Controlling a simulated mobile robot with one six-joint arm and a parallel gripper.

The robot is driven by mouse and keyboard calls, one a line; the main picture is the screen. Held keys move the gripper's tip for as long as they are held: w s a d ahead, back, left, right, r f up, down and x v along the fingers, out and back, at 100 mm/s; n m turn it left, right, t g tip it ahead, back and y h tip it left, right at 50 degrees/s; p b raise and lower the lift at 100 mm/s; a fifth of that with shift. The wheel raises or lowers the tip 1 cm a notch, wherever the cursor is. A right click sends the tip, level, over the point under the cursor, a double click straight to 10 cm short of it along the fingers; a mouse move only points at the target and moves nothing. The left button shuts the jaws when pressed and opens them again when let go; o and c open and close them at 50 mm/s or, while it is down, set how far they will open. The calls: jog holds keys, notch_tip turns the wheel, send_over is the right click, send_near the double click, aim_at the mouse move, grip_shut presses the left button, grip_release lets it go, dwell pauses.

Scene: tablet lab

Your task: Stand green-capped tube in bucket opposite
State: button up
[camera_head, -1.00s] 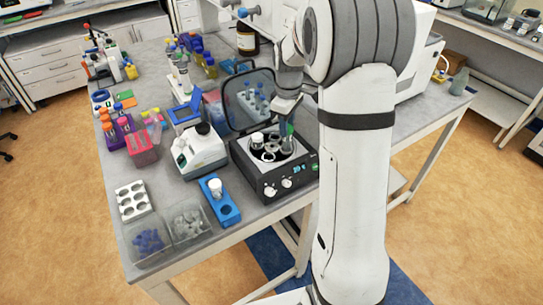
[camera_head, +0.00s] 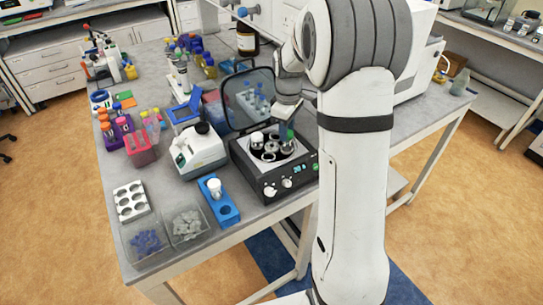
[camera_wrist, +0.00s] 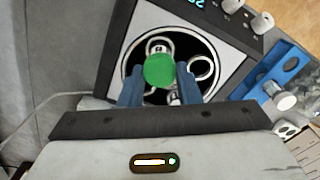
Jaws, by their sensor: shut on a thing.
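The green-capped tube (camera_head: 284,134) is held over the right side of the open centrifuge (camera_head: 262,181). My gripper (camera_wrist: 159,84) is shut on it, with a blue finger on each side of the green cap (camera_wrist: 159,70). My gripper also shows in the head view (camera_head: 284,119), above the rotor. In the head view a white-capped tube (camera_head: 257,138) stands in a bucket at the rotor's back left. In the wrist view, ring-shaped buckets (camera_wrist: 203,68) show around the cap. The tube's lower end is hidden, so I cannot tell whether it is inside a bucket.
The raised centrifuge lid (camera_head: 236,101) stands behind the rotor. A blue rack (camera_head: 225,212) with a white-capped tube is in front left. A white instrument (camera_head: 200,152) stands to the left. Clear bins (camera_head: 146,241) and a white holed rack (camera_head: 131,200) are near the front edge.

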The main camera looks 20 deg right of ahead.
jog(key=shift+f, duration=0.2)
jog(key=shift+f+b, duration=0.85)
jog(key=shift+f, duration=0.15)
jog(key=shift+f, duration=0.1)
jog(key=o, duration=0.9)
